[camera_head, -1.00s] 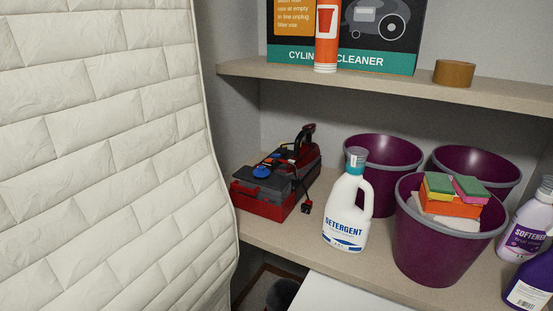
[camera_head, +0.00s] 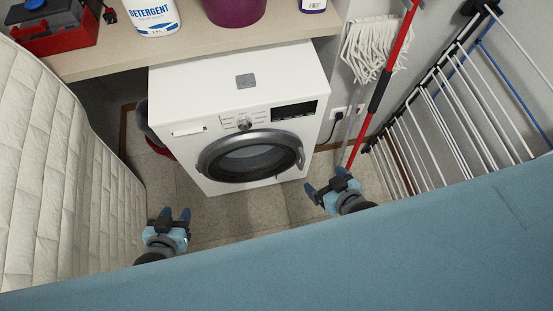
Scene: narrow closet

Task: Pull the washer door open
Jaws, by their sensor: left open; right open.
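The white washer (camera_head: 185,87) stands under the shelf, in the middle of the head view. Its round door (camera_head: 250,157) with a dark glass and grey rim is on the front and looks shut. The door handle (camera_head: 300,153) is at the right side of the rim. My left gripper (camera_head: 174,216) is open and empty, low in front of the washer and to its left. My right gripper (camera_head: 325,183) is open and empty, in front and to the right of the door, apart from the handle.
A quilted mattress (camera_head: 60,130) stands along the left. A mop (camera_head: 376,50), a red pole (camera_head: 378,90) and a drying rack (camera_head: 440,110) are at the right. A blue surface (camera_head: 330,260) crosses the front. Tiled floor (camera_head: 240,207) shows before the washer. A shelf (camera_head: 110,62) holds a detergent bottle (camera_head: 150,14).

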